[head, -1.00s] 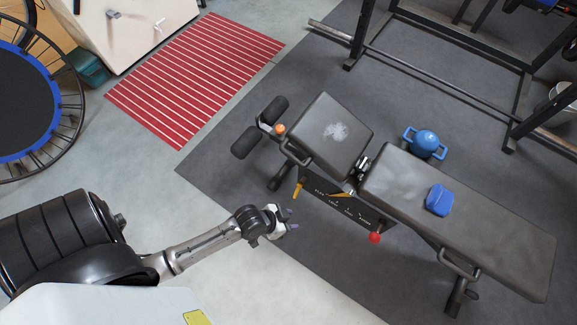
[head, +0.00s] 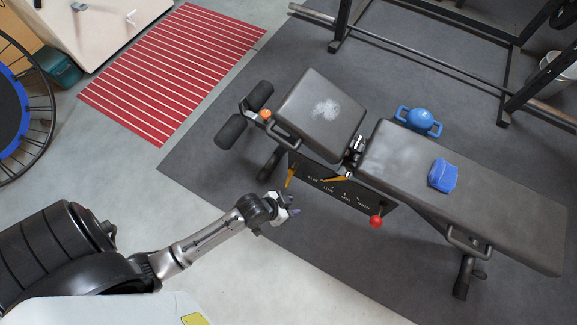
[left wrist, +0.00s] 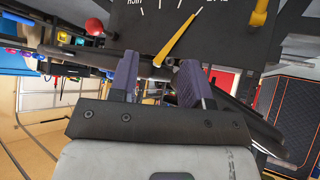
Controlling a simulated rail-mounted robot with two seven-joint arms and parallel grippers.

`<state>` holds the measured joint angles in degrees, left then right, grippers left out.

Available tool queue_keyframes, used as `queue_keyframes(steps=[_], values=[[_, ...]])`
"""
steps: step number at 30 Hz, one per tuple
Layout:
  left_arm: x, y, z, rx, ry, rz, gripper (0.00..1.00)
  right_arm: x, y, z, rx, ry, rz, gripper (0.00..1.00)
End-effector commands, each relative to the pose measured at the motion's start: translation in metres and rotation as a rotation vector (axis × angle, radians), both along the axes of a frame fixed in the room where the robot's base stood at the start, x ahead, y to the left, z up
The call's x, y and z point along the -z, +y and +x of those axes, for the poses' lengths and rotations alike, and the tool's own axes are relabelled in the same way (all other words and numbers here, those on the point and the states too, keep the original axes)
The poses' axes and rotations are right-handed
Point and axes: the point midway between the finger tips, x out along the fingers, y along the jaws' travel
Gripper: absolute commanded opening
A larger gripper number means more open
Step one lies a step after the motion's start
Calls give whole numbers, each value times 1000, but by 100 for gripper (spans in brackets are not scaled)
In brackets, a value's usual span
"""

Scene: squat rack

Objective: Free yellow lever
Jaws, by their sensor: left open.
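The yellow lever (head: 289,177) hangs at the left end of the bench's black marked panel (head: 345,191). It also shows at the top right of the left wrist view (left wrist: 259,12). A separate thin yellow pointer (left wrist: 178,40) lies across the panel's scale marks. My left gripper (head: 289,206) is open and empty, just below the lever in the head view and apart from it. In the left wrist view, its two purple-padded fingers (left wrist: 158,82) point towards the panel, with the lever above and right of them. My right gripper is not in view.
The bench's padded seat (head: 319,113) and long backrest (head: 460,190) stand on a dark mat. A red knob (head: 376,221) sits at the panel's right end. Floor left of the bench is clear.

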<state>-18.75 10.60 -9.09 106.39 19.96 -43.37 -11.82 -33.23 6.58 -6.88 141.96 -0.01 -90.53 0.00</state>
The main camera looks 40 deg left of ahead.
Motion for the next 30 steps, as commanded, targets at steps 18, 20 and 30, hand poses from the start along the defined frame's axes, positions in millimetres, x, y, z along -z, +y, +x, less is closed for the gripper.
queue_keyframes(steps=[18, 20, 30], values=[[241, 81, -18, -305, -257, -8, 44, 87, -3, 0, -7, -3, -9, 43], [238, 89, -21, -338, -336, -16, 44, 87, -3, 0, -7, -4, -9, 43], [187, 107, -16, -439, -730, -97, 44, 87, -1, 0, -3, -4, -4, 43]])
